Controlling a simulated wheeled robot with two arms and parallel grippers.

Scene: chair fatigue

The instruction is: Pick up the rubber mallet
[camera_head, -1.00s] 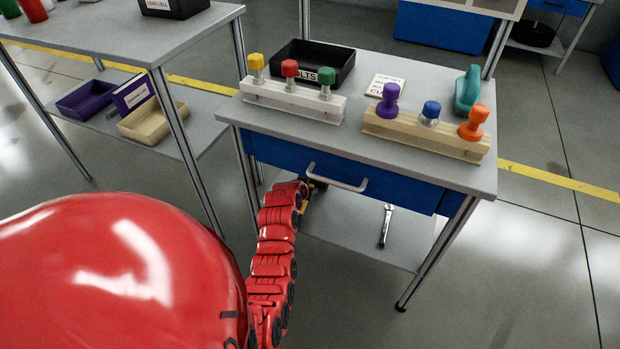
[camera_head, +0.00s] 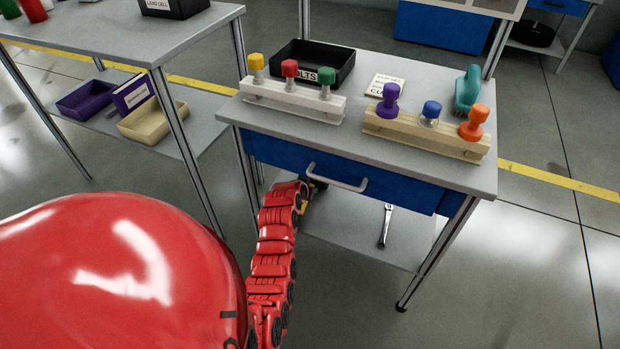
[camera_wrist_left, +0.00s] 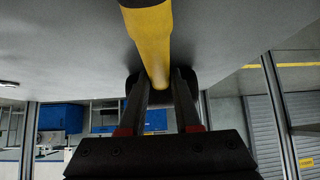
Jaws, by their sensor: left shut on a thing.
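A mallet with a yellow handle (camera_wrist_left: 152,38) and a dark head (camera_wrist_left: 188,84) shows in the left wrist view. My left gripper (camera_wrist_left: 160,80) has its two dark fingers on either side of the handle, close to the head, and is shut on it. A grey surface lies behind the handle; I cannot tell whether the mallet touches it. In the head view my red left arm reaches under the workbench's blue drawer, where only a small yellow and dark part shows beside its end. The rest of the mallet is hidden there. My right gripper is not in view.
The workbench (camera_head: 225,112) has a blue drawer (camera_head: 400,190) with a handle above my arm. A wrench (camera_head: 385,226) lies on its lower shelf (camera_head: 345,238). Bench legs (camera_head: 440,250) stand on either side. Another table (camera_head: 110,42) with trays below stands left. Floor is clear at right.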

